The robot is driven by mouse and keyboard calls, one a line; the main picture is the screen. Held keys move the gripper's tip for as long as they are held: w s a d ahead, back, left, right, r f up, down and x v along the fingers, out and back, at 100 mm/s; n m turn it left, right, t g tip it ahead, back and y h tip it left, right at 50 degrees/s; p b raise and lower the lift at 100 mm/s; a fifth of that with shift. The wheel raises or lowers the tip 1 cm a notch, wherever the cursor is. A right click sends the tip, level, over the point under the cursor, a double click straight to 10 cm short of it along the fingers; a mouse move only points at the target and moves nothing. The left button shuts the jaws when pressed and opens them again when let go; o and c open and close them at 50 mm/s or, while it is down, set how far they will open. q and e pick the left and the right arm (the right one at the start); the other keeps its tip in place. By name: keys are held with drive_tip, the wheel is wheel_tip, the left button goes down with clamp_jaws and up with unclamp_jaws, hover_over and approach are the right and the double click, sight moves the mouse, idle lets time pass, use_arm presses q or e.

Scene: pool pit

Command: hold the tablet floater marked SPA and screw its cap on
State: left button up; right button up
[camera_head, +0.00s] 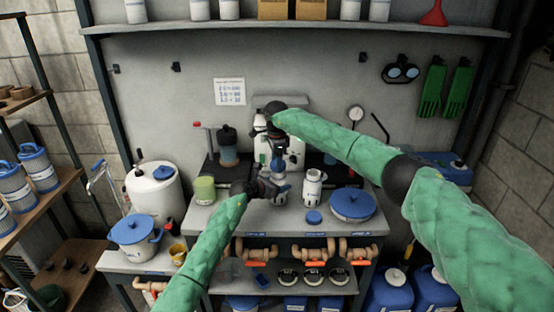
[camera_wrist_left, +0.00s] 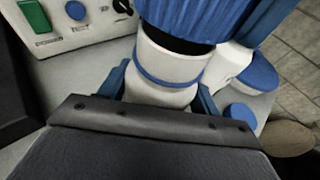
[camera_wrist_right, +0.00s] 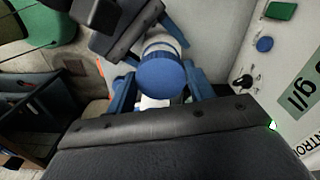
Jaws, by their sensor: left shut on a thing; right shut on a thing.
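The white tablet floater (camera_wrist_left: 172,62) with a blue band is upright between the blue fingers of my left gripper (camera_wrist_left: 162,92), which is shut on it. In the head view my left gripper (camera_head: 275,188) is low over the bench. A ribbed blue cap (camera_wrist_left: 205,14) with a dark underside is right over the floater's top in the left wrist view; whether it touches is unclear. My right gripper (camera_wrist_right: 163,90) is shut on the cap, seen as a blue disc (camera_wrist_right: 160,78) in its own view. In the head view my right gripper (camera_head: 277,158) points down from above. No SPA marking is readable.
Another white floater (camera_head: 312,190) stands to the right on the bench, with a loose blue cap (camera_head: 314,217) before it. A blue-lidded pot (camera_head: 352,206) is further right. A green cup (camera_head: 204,190) stands left. A control box (camera_head: 290,152) is behind the grippers.

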idle(0.4)
drive_tip(key=shift+f, duration=0.85)
drive_tip(key=shift+f, duration=0.55)
use_arm(q)
clamp_jaws()
use_arm(e)
drive_tip(key=m, duration=1.9)
drive_tip(key=shift+w+d, duration=0.2)
drive_tip(key=shift+w, duration=0.15)
use_arm(q)
drive_tip(key=shift+s+d, duration=0.1)
use_arm(e)
drive_tip(key=m, duration=0.5)
drive_tip(key=shift+d+m, duration=0.1)
drive_tip(key=shift+m, duration=0.3)
drive_tip(key=o, duration=1)
